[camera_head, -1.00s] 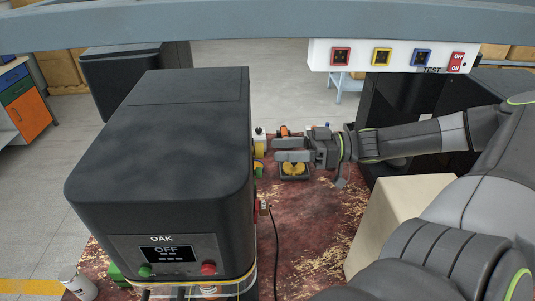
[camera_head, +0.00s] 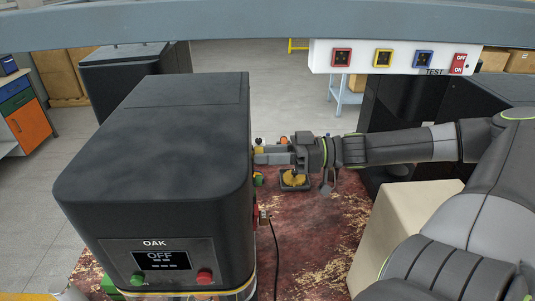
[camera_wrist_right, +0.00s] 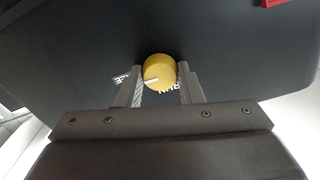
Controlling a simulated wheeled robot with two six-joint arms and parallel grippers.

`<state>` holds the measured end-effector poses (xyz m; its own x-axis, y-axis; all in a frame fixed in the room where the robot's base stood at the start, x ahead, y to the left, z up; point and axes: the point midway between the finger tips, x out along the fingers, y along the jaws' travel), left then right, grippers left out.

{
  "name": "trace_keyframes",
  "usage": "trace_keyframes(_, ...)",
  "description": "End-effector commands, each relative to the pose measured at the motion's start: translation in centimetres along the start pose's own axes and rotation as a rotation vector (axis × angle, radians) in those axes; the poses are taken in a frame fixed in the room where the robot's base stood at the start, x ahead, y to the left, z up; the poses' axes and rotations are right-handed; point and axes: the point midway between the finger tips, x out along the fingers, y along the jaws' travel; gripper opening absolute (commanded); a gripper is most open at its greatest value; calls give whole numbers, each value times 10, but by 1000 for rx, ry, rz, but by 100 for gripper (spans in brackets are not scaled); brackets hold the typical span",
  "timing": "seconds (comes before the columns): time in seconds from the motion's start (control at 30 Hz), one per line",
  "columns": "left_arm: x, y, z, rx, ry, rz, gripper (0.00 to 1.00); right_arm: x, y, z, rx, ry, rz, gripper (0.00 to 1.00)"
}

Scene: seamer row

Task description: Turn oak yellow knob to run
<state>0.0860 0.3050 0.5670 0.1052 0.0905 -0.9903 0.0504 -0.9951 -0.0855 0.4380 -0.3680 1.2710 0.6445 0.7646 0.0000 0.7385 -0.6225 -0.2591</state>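The oak machine (camera_head: 150,150) is a big dark box at the left of the head view, with the label OAK. Its display (camera_head: 161,260) reads OFF. In the right wrist view its yellow knob (camera_wrist_right: 159,72) is on a dark panel. The knob's white mark points toward the left label; a partly covered label, seemingly RUN, is at its lower right. My right gripper (camera_head: 258,154) is at the machine's right side. In the wrist view its open fingers (camera_wrist_right: 162,88) stand on either side of the knob, with small gaps visible. My left gripper is out of view.
A green button (camera_head: 138,279) and a red button (camera_head: 204,276) are on the machine's front. A black tray (camera_head: 307,184) with yellow pieces lies below my right gripper. A beige block (camera_head: 400,225) stands at right. A white panel (camera_head: 400,58) hangs overhead.

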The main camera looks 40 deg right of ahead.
Motion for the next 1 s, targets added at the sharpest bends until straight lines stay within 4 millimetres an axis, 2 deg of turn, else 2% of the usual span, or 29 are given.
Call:
trace_keyframes(0.03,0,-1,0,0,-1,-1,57,0,0,0,0,0,0,19)
trace_keyframes(0.1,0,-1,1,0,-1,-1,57,0,0,0,0,0,0,11)
trace_keyframes(0.47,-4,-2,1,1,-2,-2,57,0,0,-1,-63,2,0,11)
trace_keyframes(0.67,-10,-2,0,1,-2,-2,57,0,-1,-2,-192,3,0,11)
trace_keyframes(1.0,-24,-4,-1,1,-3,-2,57,0,-1,-2,-508,3,1,11)
